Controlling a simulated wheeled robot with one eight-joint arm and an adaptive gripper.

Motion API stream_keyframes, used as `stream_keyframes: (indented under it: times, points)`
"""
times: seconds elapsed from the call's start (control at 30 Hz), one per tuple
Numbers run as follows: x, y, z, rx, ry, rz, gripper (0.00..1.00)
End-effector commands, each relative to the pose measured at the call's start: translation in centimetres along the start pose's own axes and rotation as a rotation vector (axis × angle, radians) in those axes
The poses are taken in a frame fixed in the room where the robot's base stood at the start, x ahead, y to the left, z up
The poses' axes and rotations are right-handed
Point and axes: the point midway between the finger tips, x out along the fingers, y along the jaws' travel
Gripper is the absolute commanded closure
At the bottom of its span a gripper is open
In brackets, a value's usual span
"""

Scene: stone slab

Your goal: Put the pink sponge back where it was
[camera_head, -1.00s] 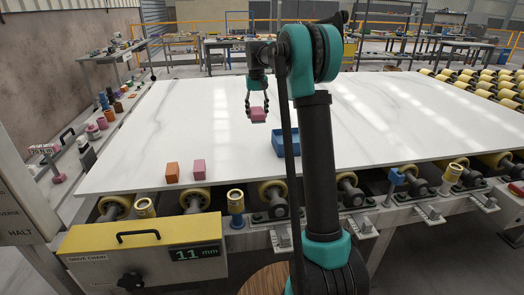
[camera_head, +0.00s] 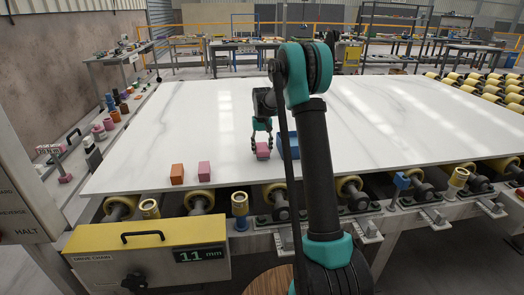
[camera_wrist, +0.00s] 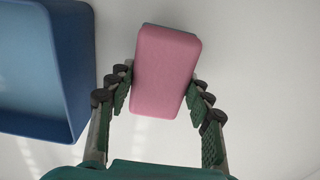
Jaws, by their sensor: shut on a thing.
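A pink block-shaped sponge (camera_head: 263,150) is between the fingers of my gripper (camera_head: 262,143) over the white slab, just left of the blue tray (camera_head: 289,146). In the wrist view the pink sponge (camera_wrist: 166,72) fills the space between the two fingertips of my gripper (camera_wrist: 160,98), which is shut on it. The sponge is close to the slab; I cannot tell whether it touches. The blue tray's near wall (camera_wrist: 82,70) shows at the left of the wrist view. In the head view my arm hides part of the tray.
An orange block (camera_head: 177,173) and another pink block (camera_head: 204,171) stand near the front edge of the white slab (camera_head: 400,125). Yellow rollers (camera_head: 202,199) lie below that edge. The slab left of the gripper is bare.

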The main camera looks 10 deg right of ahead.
Motion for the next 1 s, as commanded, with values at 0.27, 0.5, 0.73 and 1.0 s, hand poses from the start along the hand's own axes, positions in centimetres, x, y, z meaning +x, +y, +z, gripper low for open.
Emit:
stream_keyframes:
  times: [0.27,0.5,0.73,1.0]
  points:
    - [0.94,0.00,0.03,0.000,0.000,0.000,0.76]
    - [1.22,0.00,0.03,0.000,0.000,0.000,0.42]
    - [1.20,0.00,0.03,0.000,0.000,0.000,0.29]
    - [0.67,0.00,0.05,0.000,0.000,0.000,0.29]
